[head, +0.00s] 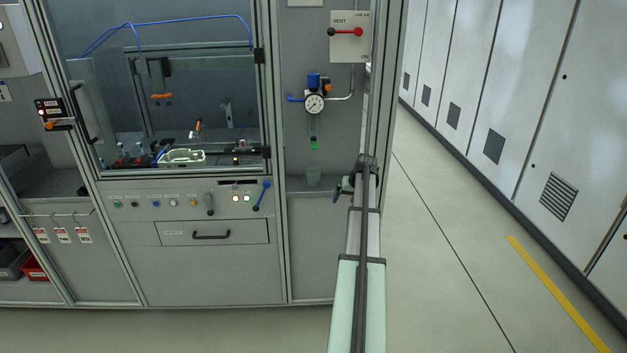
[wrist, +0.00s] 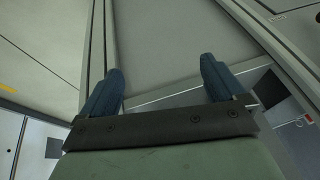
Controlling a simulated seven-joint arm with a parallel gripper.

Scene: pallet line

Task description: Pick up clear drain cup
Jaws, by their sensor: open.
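The clear drain cup (head: 313,176) stands upright on a grey ledge (head: 322,191) below the air regulator, in the middle of the head view. My gripper (head: 338,196) is to the right of the cup and nearer to me, partly hidden by my own arm. In the wrist view my gripper (wrist: 160,90) shows two blue fingers spread wide apart, with nothing between them. The cup is not seen in the wrist view.
A pressure gauge (head: 314,104) with a green-tipped bowl (head: 314,143) hangs above the cup. A frame post (head: 387,110) rises right of my gripper. A glazed cabinet with a drawer (head: 211,232) is left. Open floor (head: 450,240) lies right.

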